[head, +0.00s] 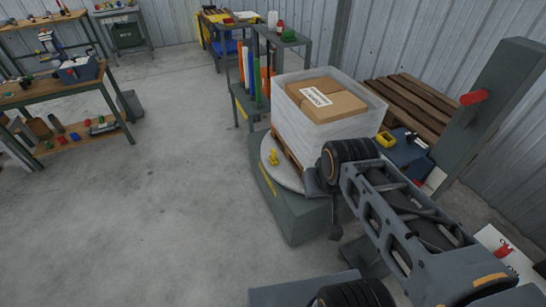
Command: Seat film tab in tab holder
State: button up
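I cannot make out the film tab or the tab holder for certain. A pallet load of brown cartons (325,102) in pale wrap (320,138) stands on a round turntable (287,178). A small yellow piece (273,157) sits on the turntable's near left edge; I cannot tell what it is. A red part (473,97) sticks out of the grey mast at the right. My arm reaches in from the lower right. My gripper (334,226) is partly hidden by the wrist, at the turntable's near right side. Its fingers are too unclear to show their opening or anything held.
The turntable's grey base (292,218) is beside my arm. A wooden pallet (418,105) leans or lies behind, near a blue box (407,153) with a yellow bin (386,139). A rack with coloured rolls (250,75) stands behind left. A workbench (50,92) is far left. The floor between is clear.

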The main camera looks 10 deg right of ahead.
aim_at(394, 148)
jog(key=u, duration=0.4)
jog(key=k, duration=0.9)
jog(key=u, duration=1)
jog(key=i, duration=2.45)
jog(key=z, duration=1.2)
jog(key=i, duration=1.2)
jog(key=z, duration=1.5)
jog(key=i, duration=0.4)
jog(key=z, duration=0.2)
